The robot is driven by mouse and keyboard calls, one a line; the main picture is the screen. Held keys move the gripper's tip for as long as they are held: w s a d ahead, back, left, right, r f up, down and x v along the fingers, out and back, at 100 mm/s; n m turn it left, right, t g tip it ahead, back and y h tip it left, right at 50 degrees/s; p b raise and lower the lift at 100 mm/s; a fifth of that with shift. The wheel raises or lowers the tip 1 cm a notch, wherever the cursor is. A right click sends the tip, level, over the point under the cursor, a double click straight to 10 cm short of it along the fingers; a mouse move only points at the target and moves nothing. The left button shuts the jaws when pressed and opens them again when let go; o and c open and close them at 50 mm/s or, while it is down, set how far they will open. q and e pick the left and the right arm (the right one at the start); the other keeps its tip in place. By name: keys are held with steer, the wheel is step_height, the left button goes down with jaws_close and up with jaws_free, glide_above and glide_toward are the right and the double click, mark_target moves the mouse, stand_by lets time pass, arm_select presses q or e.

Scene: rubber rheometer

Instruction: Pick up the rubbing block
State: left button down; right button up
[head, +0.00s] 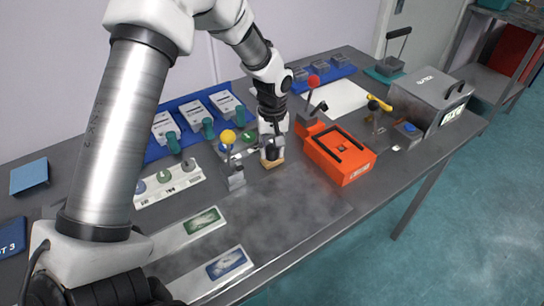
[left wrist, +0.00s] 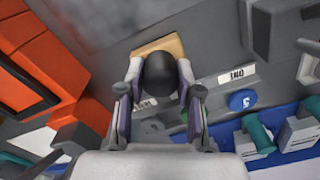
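The rubbing block has a tan base (head: 272,163) and a dark rounded knob. It is at the back middle of the table in the head view, largely covered by my left gripper (head: 271,147). In the left wrist view the black knob (left wrist: 160,75) stands between the two fingertips of my left gripper (left wrist: 160,72), one on each side. The tan base (left wrist: 163,46) shows just beyond them. The fingers are very near the knob, but I cannot tell whether they press on it. The block appears to be at table level. My right gripper is out of view.
An orange box (head: 340,153) stands close to the right of the gripper. A yellow-knobbed lever (head: 231,150) stands close to its left. A white strip with round knobs (head: 167,184) is further left. Bare table (head: 290,215) lies in front.

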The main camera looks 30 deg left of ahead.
mark_target(272, 146)
arm_select(q)
step_height(272, 146, up, 10)
steer(key=shift+f+b, duration=0.1)
steer(key=shift+b, duration=0.25)
